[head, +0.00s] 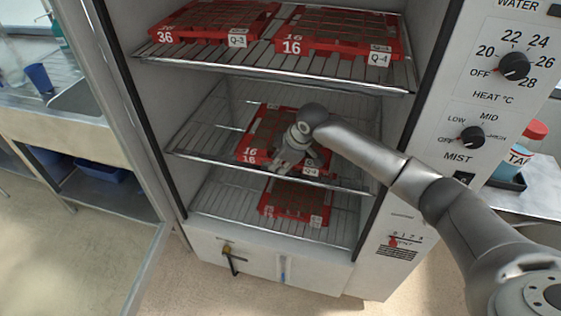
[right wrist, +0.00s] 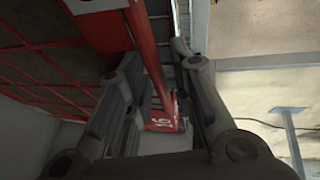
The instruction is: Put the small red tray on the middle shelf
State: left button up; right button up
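A small red tray (head: 257,139) with "16" markings and a Q-4 tag is at the middle shelf (head: 205,155) of the open cabinet. It looks level there; whether its full weight rests on the shelf wires I cannot tell. My right gripper (head: 282,167) is at the tray's front edge, its fingers apart. In the right wrist view the red tray wall (right wrist: 143,48) runs between the spread fingers (right wrist: 158,105), with gaps visible beside it. My arm hides part of the tray's right side. My left gripper is not in view.
Two red trays stand on the top shelf (head: 260,70), and another red tray (head: 293,198) is on the bottom shelf. The control panel (head: 490,80) is at the right. The open glass door's frame (head: 148,270) is at the left. Free wire shelf lies left of the middle tray.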

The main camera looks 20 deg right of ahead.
jog(key=shift+o, duration=0.2)
jog(key=shift+r, duration=0.1)
jog(key=v, duration=1.2)
jog(key=a+f+m+t+y, duration=0.4)
jog(key=a+f, duration=0.4)
jog(key=a, duration=0.5)
jog(key=s+d+f+m+h, duration=0.1)
jog(key=s+d+f, duration=0.2)
jog(key=f, duration=0.6)
jog(key=s+d+f+m+g+h, duration=0.1)
jog(key=s+d+f+m+h, duration=0.15)
jog(key=f, duration=0.75)
jog(key=s+d+f+h, duration=0.1)
jog(key=s+d+f, duration=0.25)
jog(key=f, duration=0.55)
jog(key=s+d+f+m+g+h, duration=0.1)
jog(key=s+d+f+m+g, duration=0.2)
jog(key=s+f, duration=1.5)
jog(key=s+d+f+g, duration=0.1)
jog(key=s+f, duration=0.1)
jog(key=s, duration=1)
jog(key=s+d+f+n+g, duration=0.1)
jog(key=s+f+g, duration=0.1)
jog(key=s, duration=1)
jog(key=shift+f+g+h+p, duration=0.3)
jog(key=shift+f+h, duration=0.15)
jog(key=shift+f, duration=0.35)
